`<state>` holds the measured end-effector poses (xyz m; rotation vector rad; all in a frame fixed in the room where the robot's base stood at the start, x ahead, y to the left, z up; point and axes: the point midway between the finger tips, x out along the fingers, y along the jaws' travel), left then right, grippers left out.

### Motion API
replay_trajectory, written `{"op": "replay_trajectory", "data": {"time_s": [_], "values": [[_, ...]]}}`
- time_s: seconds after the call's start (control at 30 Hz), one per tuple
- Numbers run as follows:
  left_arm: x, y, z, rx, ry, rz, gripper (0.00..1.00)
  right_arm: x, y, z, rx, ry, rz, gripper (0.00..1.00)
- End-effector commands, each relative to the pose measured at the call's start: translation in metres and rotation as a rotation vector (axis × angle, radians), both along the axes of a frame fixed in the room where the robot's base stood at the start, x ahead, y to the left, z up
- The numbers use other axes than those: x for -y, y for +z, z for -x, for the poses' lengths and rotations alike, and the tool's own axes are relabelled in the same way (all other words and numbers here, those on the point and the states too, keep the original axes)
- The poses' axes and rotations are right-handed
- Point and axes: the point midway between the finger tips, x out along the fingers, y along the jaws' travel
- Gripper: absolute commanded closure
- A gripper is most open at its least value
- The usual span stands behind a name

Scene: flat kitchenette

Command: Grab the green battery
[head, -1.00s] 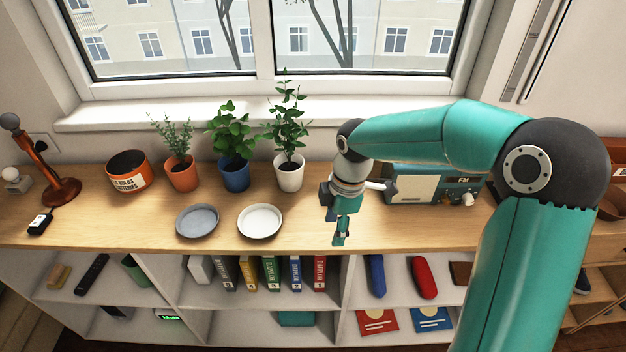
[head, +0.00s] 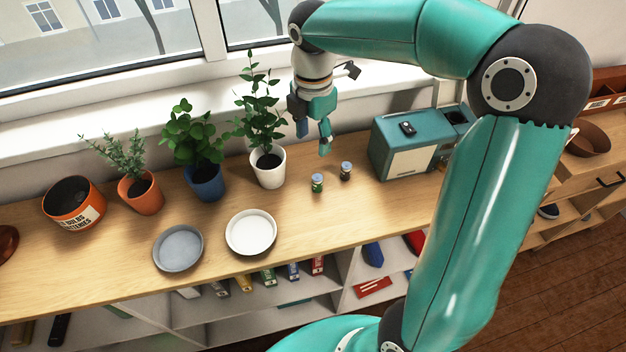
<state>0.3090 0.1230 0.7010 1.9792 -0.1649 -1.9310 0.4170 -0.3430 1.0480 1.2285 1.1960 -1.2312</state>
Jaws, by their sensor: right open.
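Two small upright cylinders stand on the wooden counter between the white-potted plant and the teal radio. The left one, a green battery (head: 317,184), has a green body and a pale bluish top. The other, a dark battery (head: 346,171), stands just to its right and slightly farther back, with a similar top. My right gripper (head: 314,142) hangs above and behind them, fingers pointing down, open and empty. It touches neither cylinder. My left gripper is not in view.
The white pot (head: 268,171) with a leafy plant stands close left of the batteries. The radio (head: 408,146) stands to their right, a small black object (head: 408,128) on top. A white dish (head: 250,236) and a grey dish (head: 178,250) lie front left. Counter in front is clear.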

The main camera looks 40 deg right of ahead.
Motion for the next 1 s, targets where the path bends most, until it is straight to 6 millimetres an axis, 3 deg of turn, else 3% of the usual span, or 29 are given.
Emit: {"op": "replay_trajectory", "data": {"time_s": [0.1, 0.3, 0.57, 1.0], "values": [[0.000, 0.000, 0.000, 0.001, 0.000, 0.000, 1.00, 0.000, -0.029, 0.001, -0.007, 0.000, -0.001, 0.44], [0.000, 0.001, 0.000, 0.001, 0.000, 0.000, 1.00, 0.000, -0.064, 0.000, -0.003, 0.001, -0.001, 0.44], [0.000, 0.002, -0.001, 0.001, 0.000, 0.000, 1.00, 0.001, -0.080, 0.000, -0.001, -0.001, -0.001, 0.44], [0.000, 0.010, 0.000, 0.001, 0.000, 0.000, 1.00, 0.008, -0.127, 0.004, -0.001, 0.002, -0.001, 0.44]]}}
